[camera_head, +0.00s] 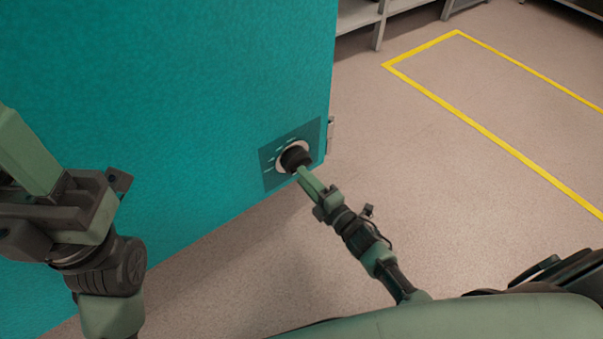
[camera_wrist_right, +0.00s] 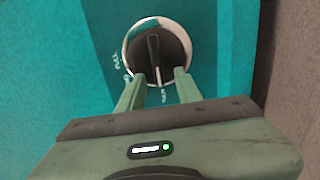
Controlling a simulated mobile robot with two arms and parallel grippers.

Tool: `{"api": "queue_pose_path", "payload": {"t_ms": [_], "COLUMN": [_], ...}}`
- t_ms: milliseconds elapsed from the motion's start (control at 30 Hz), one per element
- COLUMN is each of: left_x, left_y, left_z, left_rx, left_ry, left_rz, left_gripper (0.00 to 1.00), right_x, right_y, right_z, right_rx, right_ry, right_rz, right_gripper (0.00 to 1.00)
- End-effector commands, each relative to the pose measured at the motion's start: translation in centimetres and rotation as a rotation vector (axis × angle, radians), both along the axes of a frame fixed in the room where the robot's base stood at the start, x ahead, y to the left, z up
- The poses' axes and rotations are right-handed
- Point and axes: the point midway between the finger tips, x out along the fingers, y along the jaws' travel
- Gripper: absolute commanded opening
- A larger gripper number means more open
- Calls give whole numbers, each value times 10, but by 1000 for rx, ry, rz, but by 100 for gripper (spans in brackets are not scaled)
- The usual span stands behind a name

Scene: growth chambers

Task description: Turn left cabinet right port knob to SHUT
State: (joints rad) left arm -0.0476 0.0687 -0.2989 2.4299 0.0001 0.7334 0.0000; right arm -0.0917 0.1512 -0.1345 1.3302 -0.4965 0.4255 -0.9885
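The black port knob (camera_head: 295,156) sits in a pale ring on a darker teal plate (camera_head: 268,178) low on the teal cabinet's side. In the right wrist view the knob (camera_wrist_right: 154,50) has a raised grip bar running nearly up and down. Small white labels are around the ring; one at its left seems to read FULL, the others are too small to read. My right gripper (camera_head: 303,172) is at the knob. In the wrist view its fingers (camera_wrist_right: 160,76) are apart, either side of the bar's lower end, with gaps visible. My left gripper (camera_head: 75,190) is beside the cabinet, far from the knob; its opening is unclear.
The teal cabinet wall (camera_head: 170,90) fills the left and middle. A small metal hinge or latch (camera_head: 331,135) is at its right edge. The floor (camera_head: 440,190) to the right is clear, with a yellow marked outline (camera_head: 470,121). Grey shelving (camera_head: 377,30) stands at the back.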

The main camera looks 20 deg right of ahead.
Motion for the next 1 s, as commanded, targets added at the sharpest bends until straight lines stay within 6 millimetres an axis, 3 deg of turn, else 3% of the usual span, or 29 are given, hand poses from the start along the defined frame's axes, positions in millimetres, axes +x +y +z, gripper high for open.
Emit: {"api": "queue_pose_path", "payload": {"t_ms": [100,300,767,867,967,1000], "left_x": [3,2,1,1,0,-1], "left_y": [1,1,1,1,2,2], "left_z": [-6,-11,-13,-10,-6,-6], "left_rx": [-1,-2,-3,-4,-6,-8], "left_ry": [48,74,78,76,74,78], "left_rz": [-1,-4,-5,-5,-5,-6], "left_gripper": [36,36,36,36,36,36], "right_x": [-22,-48,-54,-52,-55,-61], "right_y": [-8,-17,-18,-4,20,31], "right_z": [2,1,6,41,117,158], "right_rx": [1,-1,12,109,323,438], "right_ry": [4,2,-7,-55,-151,-198], "right_rz": [-1,0,3,27,93,137], "right_gripper": [35,35,35,35,35,35]}}
